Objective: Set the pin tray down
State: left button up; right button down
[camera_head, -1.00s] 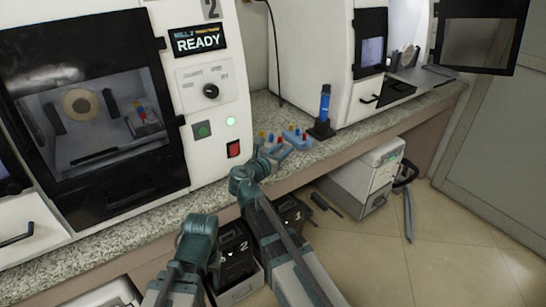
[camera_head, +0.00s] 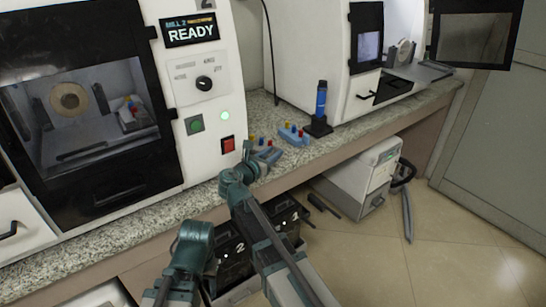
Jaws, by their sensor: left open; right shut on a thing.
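A small blue-grey pin tray (camera_head: 266,154) with coloured pins is at the front of the granite counter, beside the machine marked READY. My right gripper (camera_head: 250,157) is shut on its near-left side; the fingers are small and partly hidden by the wrist. The tray is low over the counter or on it; I cannot tell if it touches. A second blue tray (camera_head: 293,136) with red and yellow pins sits just behind and to the right. My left gripper (camera_head: 203,233) is open, low in front of the counter, away from the trays; its fingers are mostly hidden.
The READY machine (camera_head: 205,130) stands left, with another pin tray (camera_head: 131,115) behind its window. A blue bottle-like tool (camera_head: 321,98) stands in a black holder on the counter (camera_head: 345,138). Dark bins (camera_head: 232,258) marked 2 and a white box (camera_head: 362,180) are below the edge.

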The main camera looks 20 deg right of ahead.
jog(key=shift+f, duration=0.15)
jog(key=c, duration=0.6)
grip_release()
jog(key=shift+o, duration=0.2)
